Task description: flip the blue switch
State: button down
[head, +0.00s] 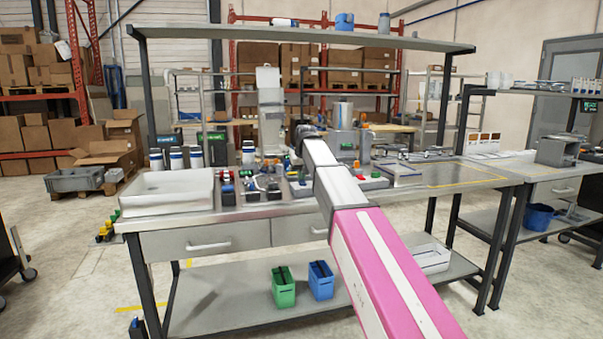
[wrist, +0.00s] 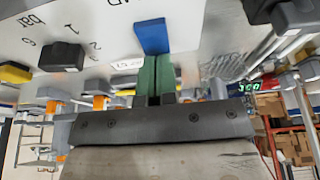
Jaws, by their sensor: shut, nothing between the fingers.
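In the wrist view the blue switch (wrist: 152,36) is a small blue block standing out from a pale, lettered panel (wrist: 105,40). My gripper (wrist: 157,60) has its two green fingers together, with nothing between them. The fingertips are right at the lower edge of the blue switch in the picture; I cannot tell whether they touch it. In the head view my arm reaches over the bench, and I cannot make out the fingers or the blue switch there.
In the wrist view a black knob (wrist: 61,56) with a number scale and a yellow part (wrist: 14,72) are left of the fingers. In the head view the metal bench (head: 180,222) holds a white tray (head: 165,193), several bottles and small devices. Its right part is clearer.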

jog(key=shift+f, duration=0.35)
dwell(0.3)
jog(key=shift+s+d+r, duration=0.1)
jog(key=shift+s+d, duration=0.1)
jog(key=shift+s, duration=0.55)
jog(key=shift+w+r, duration=0.1)
jog(key=shift+r, duration=0.1)
jog(key=shift+r, duration=0.4)
jog(key=v, duration=1.3)
